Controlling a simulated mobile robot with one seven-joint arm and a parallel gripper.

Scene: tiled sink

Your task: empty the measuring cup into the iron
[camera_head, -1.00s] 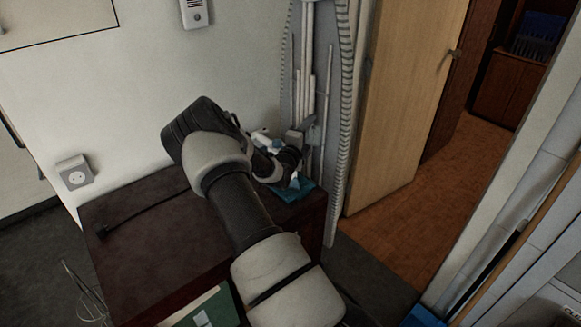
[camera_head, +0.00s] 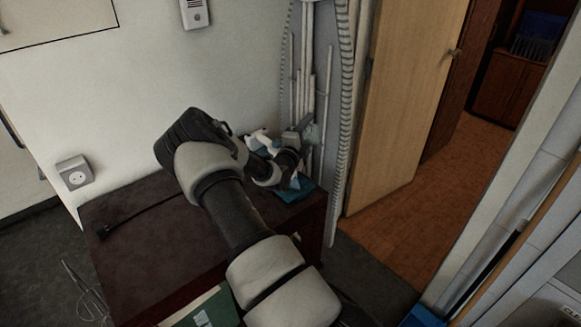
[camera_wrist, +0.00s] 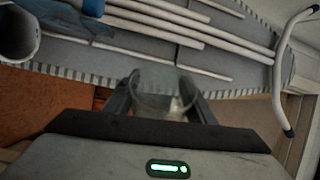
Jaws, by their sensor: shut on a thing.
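My gripper (camera_wrist: 165,100) is shut on the clear measuring cup (camera_wrist: 163,86), which sits between the fingers in the wrist view. The cup looks see-through, and whether it holds anything cannot be told. In the head view my gripper is at the far right corner of the dark cabinet, close to the ironing board. The iron (camera_head: 262,142), white and blue, is on that corner just left of my gripper, partly hidden by my wrist.
The ironing board (camera_head: 343,110) stands upright right behind the cabinet corner. A teal flat thing (camera_head: 300,191) lies on the dark cabinet top (camera_head: 150,225). A black plug and cord (camera_head: 104,230) lie at the left. The cabinet's left part is mostly clear.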

